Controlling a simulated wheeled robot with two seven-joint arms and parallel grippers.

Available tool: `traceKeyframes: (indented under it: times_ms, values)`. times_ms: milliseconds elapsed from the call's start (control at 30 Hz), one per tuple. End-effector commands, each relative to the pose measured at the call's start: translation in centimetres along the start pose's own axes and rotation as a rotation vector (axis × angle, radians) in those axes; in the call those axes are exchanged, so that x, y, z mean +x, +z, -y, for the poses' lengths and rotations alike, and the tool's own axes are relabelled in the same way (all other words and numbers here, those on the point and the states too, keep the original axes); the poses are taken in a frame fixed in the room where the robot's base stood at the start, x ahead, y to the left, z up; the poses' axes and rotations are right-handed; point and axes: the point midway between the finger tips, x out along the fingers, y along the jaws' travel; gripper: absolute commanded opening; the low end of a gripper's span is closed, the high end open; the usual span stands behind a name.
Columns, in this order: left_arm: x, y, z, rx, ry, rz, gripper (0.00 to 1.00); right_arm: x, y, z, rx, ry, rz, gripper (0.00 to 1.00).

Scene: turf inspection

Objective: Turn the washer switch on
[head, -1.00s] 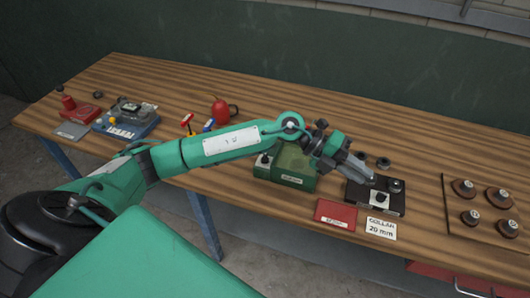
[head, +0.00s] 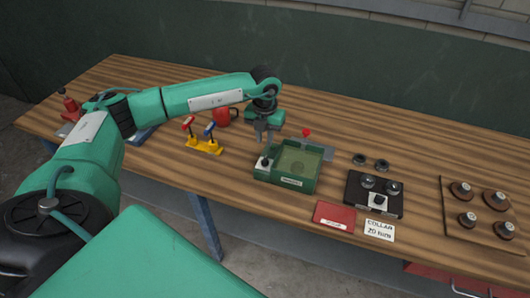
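The washer is a green open-topped box (head: 300,183) near the front middle of the bench, with a label on its front. Its switch (head: 265,162) is a small dark lever or knob on a white plate at the box's left front corner; its setting is too small to read. My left gripper (head: 264,142) points down just above and behind the switch. Its fingertips look close to the switch, but I cannot tell whether they touch it. The fingers are small and dark, so their opening is unclear. My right gripper is not in view.
A red ball-topped lever (head: 306,133) stands at the box's back. A yellow stand with red and blue handles (head: 204,147) and a red mug (head: 223,117) are left. A black fixture (head: 374,207), red pad (head: 334,216) and collar card (head: 380,230) lie right.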

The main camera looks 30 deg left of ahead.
Motion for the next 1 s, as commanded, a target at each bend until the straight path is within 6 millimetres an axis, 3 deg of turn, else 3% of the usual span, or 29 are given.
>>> traceKeyframes:
  times_ms: [200, 433, 833, 933, 1000]
  values:
    - [4.3, -0.1, 0.1, 0.001, 0.0, -0.003, 0.2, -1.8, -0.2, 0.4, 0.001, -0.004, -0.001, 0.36]
    - [7.4, 0.0, 0.1, 0.001, -0.002, -0.001, 0.2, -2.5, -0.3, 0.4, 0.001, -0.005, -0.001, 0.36]
    - [8.3, 0.0, 0.1, 0.002, -0.002, 0.0, 0.2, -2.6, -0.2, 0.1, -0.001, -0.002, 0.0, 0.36]
    - [8.3, 0.0, 0.1, 0.002, -0.002, 0.0, 0.0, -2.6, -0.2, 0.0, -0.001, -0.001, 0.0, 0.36]
    - [8.3, 0.0, 0.1, 0.002, -0.002, 0.0, 0.0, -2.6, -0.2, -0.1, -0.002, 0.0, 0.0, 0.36]
